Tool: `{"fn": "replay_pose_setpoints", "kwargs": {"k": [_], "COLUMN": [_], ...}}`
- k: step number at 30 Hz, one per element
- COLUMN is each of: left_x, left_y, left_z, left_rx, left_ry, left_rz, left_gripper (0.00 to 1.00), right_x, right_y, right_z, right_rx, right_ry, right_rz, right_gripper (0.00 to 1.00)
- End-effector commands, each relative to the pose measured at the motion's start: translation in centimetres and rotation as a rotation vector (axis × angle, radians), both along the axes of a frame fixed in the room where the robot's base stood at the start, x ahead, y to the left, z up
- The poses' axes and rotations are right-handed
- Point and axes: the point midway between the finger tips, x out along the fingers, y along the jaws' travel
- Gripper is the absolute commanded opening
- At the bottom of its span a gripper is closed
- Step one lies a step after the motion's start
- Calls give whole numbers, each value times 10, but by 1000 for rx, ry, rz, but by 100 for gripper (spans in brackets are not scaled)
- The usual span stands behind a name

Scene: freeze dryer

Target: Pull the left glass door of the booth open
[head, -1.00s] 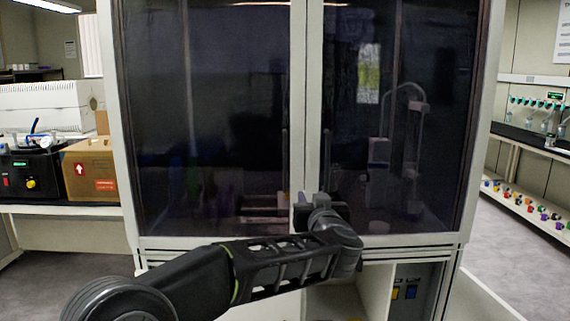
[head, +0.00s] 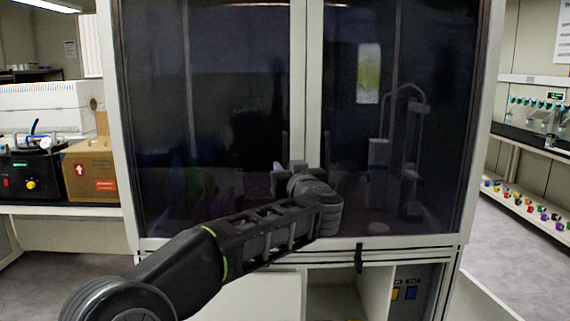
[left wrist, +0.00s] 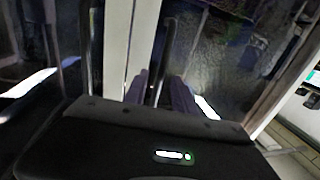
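The left glass door (head: 215,110) of the booth is dark, with a pale frame, and looks closed beside the right glass door (head: 435,130). A thin dark upright handle (head: 285,142) is at the left door's inner edge. My left gripper (head: 287,167) is at this handle's lower part, its lavender fingertips pointing at the door. In the left wrist view the two fingers (left wrist: 162,92) are apart, with a dark upright bar (left wrist: 163,50) seen between them; contact with it cannot be told. My right gripper is out of view.
A second handle (head: 326,148) is on the right door, close to my left gripper. Below is an open cabinet (head: 335,298). A bench with a cardboard box (head: 90,170) stands at left, shelves (head: 530,205) at right. Grey floor shows at both sides.

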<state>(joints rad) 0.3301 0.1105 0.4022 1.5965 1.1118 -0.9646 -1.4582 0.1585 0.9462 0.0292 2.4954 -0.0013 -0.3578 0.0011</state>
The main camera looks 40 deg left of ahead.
Motion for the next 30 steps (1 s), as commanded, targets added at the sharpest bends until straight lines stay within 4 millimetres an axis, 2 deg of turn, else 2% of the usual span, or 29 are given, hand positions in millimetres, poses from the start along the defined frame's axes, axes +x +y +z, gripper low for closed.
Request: {"fn": "replay_pose_setpoints", "kwargs": {"k": [6, 16, 27, 30], "left_x": [18, 20, 20, 20], "left_y": [20, 22, 22, 22], "left_z": [0, 0, 0, 0], "left_rx": [-1, 1, 1, 1], "left_ry": [1, -1, 0, 0], "left_rz": [-1, -1, -1, -1], "left_gripper": [32, 32, 2, 0], "right_x": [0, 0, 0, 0], "right_y": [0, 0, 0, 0], "right_z": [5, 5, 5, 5], "right_rx": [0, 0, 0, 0], "right_ry": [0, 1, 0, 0], "right_rz": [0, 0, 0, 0], "right_gripper": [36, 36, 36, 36]}}
